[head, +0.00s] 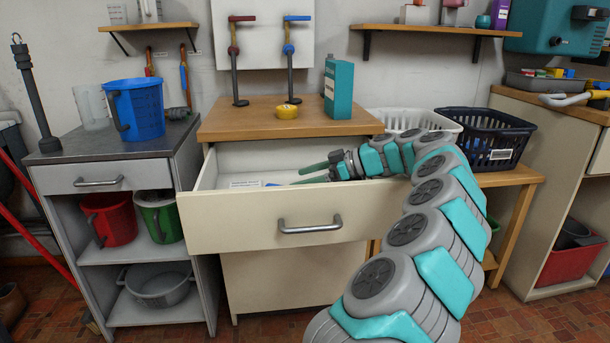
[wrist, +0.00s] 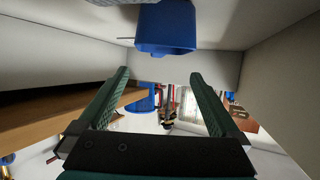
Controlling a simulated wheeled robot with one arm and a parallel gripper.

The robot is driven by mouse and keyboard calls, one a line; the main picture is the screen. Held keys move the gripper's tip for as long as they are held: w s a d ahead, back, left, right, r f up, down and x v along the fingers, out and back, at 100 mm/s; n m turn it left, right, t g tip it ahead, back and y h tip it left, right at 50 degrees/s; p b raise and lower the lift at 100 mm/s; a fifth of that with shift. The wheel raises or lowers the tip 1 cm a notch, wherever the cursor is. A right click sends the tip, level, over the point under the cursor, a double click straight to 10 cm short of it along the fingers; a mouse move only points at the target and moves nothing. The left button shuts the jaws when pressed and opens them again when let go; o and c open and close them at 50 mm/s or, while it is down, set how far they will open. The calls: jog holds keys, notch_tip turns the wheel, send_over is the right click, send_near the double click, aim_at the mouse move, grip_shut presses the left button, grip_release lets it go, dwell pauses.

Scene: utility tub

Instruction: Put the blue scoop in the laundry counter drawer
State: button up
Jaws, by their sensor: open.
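The laundry counter drawer (head: 259,223) is pulled open under the wooden counter. The blue scoop (wrist: 166,32) lies inside the drawer; the wrist picture appears upside down, so it shows at the top. In the head view only a small blue patch (head: 272,184) shows above the drawer front. My gripper (head: 312,173) is inside the drawer's opening, its green fingers pointing left. In the wrist view my gripper (wrist: 160,74) has its fingers wide apart with nothing between them. The scoop is beyond the fingertips and appears apart from them.
The drawer walls stand close around my gripper. On the counter (head: 245,115) are a yellow round item (head: 287,112) and a teal box (head: 338,88). A blue bucket (head: 136,108) stands on the left cabinet. White (head: 415,119) and dark (head: 488,135) baskets are right of the drawer.

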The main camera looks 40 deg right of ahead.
jog(key=b+v, duration=0.1)
jog(key=v, duration=0.7)
jog(key=shift+w+r, duration=0.2)
